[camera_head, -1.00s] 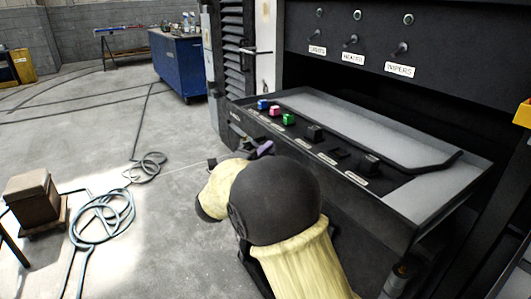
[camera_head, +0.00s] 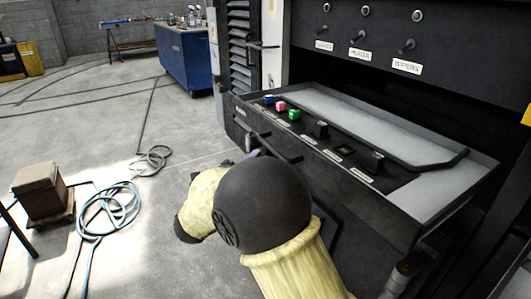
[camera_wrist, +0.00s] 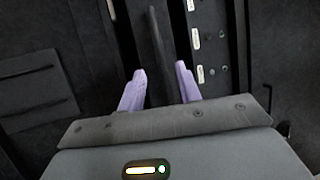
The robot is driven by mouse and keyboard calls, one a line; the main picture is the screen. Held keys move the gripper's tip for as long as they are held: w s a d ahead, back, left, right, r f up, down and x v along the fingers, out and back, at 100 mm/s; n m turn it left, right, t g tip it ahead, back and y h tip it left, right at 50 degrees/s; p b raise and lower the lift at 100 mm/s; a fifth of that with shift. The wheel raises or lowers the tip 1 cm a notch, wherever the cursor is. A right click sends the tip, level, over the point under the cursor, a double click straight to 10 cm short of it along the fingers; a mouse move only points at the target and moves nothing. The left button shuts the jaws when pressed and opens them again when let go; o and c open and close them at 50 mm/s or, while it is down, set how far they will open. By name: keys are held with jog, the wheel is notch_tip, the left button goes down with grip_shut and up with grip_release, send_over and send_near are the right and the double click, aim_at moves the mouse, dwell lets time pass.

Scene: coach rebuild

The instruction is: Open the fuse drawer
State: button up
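The console (camera_head: 390,210) has a dark front face below its sloped switch panel. A dark bar handle (camera_head: 283,151) shows on that front, near its left end; I cannot read any fuse label on it. My gripper (camera_wrist: 160,88) has purple fingers, spread apart. In the wrist view a long dark bar (camera_wrist: 157,50) runs between the fingertips, with a gap on each side. In the head view my yellow and black arm hides most of the gripper; only a little purple (camera_head: 253,153) shows by the console front. No drawer gap is visible.
Blue, pink and green buttons (camera_head: 294,114) and black switches (camera_head: 321,130) sit on the console top. White labels (camera_wrist: 197,55) show right of the fingers. A hose coil (camera_head: 108,210) and a brown box (camera_head: 38,190) lie on the floor at left.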

jog(key=v, duration=0.9)
jog(key=shift+s+a+p, duration=0.25)
jog(key=shift+p, duration=0.1)
jog(key=shift+w+f, duration=0.1)
jog(key=shift+s, duration=0.25)
